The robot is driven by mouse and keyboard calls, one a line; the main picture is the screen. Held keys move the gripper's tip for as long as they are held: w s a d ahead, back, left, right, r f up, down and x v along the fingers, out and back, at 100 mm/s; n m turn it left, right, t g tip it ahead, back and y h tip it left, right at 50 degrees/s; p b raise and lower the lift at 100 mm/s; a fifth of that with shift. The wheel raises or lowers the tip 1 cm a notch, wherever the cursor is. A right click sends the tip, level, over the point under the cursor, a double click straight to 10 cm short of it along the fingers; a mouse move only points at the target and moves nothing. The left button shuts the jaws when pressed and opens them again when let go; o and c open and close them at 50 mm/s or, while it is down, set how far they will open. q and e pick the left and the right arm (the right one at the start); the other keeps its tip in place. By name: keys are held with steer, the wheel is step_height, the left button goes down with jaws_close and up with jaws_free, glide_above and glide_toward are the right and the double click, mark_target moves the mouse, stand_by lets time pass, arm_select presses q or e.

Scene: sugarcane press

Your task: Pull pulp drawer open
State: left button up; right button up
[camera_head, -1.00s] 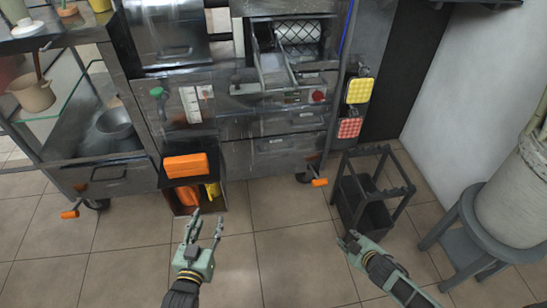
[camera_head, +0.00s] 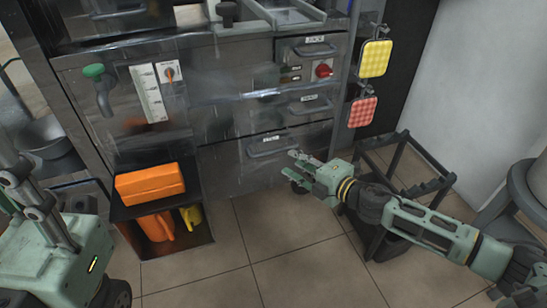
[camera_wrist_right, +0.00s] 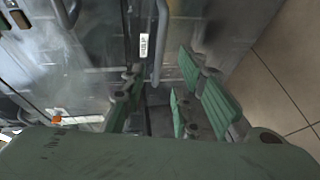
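The metal press cabinet has several drawers with bar handles and small white labels, too small to read, so I cannot tell which is the pulp drawer. The lowest drawer (camera_head: 290,143) looks shut, flush with the front. My right gripper (camera_head: 293,168) is just in front of its lower right part, open and empty. In the right wrist view, the fingers (camera_wrist_right: 165,95) are spread, with a bar handle (camera_wrist_right: 159,42) ahead of the gap, apart from them. My left gripper (camera_head: 28,195) is at the left edge, partly cut off; its opening is unclear.
An orange block (camera_head: 150,184) sits on a dark open shelf box (camera_head: 207,225) low at left. A black rack (camera_head: 440,184) stands right of the cabinet, behind my right arm. Yellow (camera_head: 375,58) and red (camera_head: 362,111) pads hang at the cabinet's right side. The tiled floor in front is clear.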

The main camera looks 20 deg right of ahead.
mark_target(277, 151)
steer(key=shift+b+x, duration=0.9)
steer(key=shift+x, duration=2.9)
steer(key=shift+c, duration=0.3)
jaws_close()
